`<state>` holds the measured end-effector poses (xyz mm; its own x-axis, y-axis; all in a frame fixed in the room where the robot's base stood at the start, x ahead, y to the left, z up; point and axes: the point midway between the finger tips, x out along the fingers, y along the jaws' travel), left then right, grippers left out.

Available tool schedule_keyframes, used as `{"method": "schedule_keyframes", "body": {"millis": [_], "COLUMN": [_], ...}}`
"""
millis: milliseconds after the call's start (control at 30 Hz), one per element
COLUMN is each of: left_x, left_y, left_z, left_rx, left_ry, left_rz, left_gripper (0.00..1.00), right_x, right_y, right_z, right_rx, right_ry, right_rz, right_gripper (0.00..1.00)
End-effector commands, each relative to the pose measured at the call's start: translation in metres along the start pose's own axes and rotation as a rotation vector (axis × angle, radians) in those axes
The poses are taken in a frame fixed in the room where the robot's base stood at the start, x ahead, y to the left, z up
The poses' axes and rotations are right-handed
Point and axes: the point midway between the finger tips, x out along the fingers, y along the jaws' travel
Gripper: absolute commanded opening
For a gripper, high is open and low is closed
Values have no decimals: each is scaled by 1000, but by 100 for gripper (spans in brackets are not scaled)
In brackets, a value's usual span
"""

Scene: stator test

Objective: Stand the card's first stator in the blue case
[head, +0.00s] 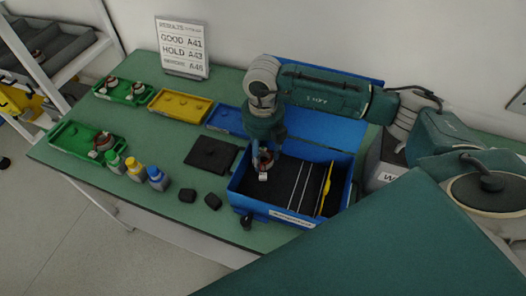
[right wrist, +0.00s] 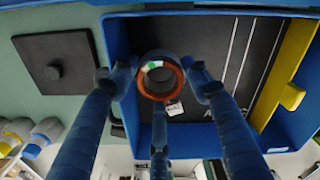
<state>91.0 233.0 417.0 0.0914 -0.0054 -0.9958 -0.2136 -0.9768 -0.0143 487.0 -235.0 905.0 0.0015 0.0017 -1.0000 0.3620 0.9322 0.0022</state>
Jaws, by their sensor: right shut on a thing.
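The card (head: 182,47) stands at the back of the table; it reads GOOD A41, HOLD A43 and a third, smaller line ending in what looks like A46. The blue case (head: 238,197) is open, with a dark floor, thin pale dividers and a yellow piece (head: 326,188) at its right side. My right gripper (head: 263,157) is shut on a stator (right wrist: 160,75), a ring with orange windings, a green mark and a white tag (right wrist: 174,109). The stator is over the left part of the case; I cannot tell whether it touches the floor. The tag's text is unreadable. My left gripper is out of view.
Green trays with stators stand at the left, back (head: 124,98) and front (head: 72,147). A yellow tray (head: 180,105) and a small blue tray (head: 226,119) stand behind. A black plate (head: 212,153), several capped bottles (head: 134,170) and small black pieces (head: 187,195) are left of the case.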

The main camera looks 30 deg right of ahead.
Motion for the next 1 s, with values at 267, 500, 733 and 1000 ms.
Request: {"method": "schedule_keyframes", "body": {"millis": [267,500,733,1000], "left_x": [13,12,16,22], "left_y": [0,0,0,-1], "left_z": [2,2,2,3], "left_rx": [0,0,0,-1], "left_ry": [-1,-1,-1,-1], "left_rz": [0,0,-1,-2], "left_gripper": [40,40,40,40], "right_x": [14,13,17,23], "right_y": [0,0,0,0], "right_z": [1,0,0,0], "right_rx": [0,0,0,0], "right_ry": [-2,-1,-1,-1], "right_rz": [2,2,1,1], "right_gripper": [9,9,9,9]}}
